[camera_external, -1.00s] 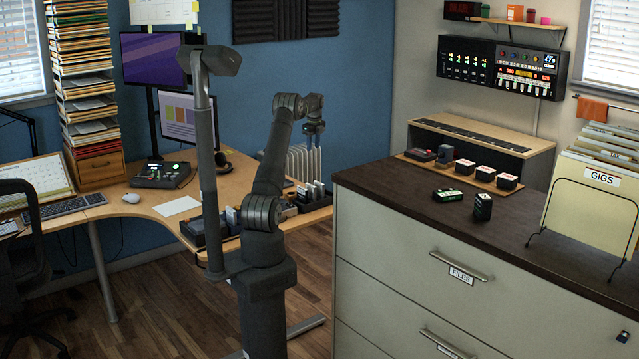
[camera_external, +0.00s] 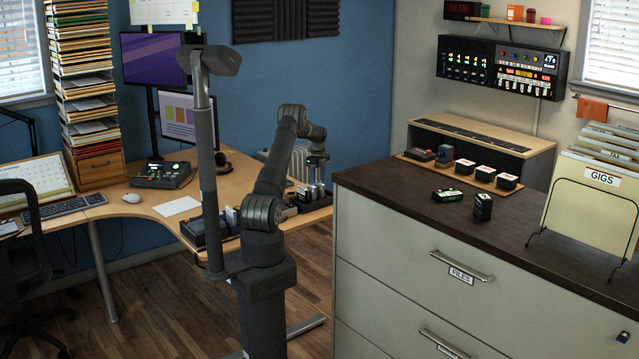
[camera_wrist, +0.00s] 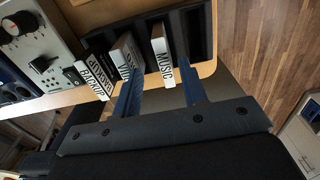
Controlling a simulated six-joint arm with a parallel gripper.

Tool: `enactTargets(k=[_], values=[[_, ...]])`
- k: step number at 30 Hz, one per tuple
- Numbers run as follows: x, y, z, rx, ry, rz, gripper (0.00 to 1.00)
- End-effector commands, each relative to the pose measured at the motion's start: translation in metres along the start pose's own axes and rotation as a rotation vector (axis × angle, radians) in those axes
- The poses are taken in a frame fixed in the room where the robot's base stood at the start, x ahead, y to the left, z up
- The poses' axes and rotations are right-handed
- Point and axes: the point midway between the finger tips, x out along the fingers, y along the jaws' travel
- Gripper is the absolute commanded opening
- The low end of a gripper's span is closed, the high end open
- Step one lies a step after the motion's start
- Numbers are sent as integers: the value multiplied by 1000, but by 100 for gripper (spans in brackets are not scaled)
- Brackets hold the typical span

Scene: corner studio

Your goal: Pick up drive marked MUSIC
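The drive marked MUSIC (camera_wrist: 162,52) is a pale slab with a white label, standing in a black slotted rack (camera_wrist: 199,32) on the wooden desk in the wrist view. My gripper (camera_wrist: 159,70) is open, with its two blue-grey fingers apart. The MUSIC drive shows between the fingertips, with a visible gap on each side; I cannot tell how deep the fingers reach beside it. In the external view my gripper (camera_external: 316,166) hangs over the rack of drives (camera_external: 290,212), which my arm partly hides.
A drive labelled BACKUP (camera_wrist: 96,78) and other labelled drives stand left of MUSIC. One pale drive (camera_wrist: 125,52) is close to the left finger. The slots right of MUSIC look empty. A grey device with knobs (camera_wrist: 35,50) is at far left. The cabinet (camera_external: 400,200) stands to the right.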

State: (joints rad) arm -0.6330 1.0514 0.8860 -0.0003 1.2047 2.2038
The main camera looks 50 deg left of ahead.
Motion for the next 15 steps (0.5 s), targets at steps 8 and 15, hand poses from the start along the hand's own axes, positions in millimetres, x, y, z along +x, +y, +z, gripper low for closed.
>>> enactTargets(k=[8, 15], values=[[18, -1, 0, 0, 0, 1, 39], [52, -5, -2, 0, 1, 2, 39]])
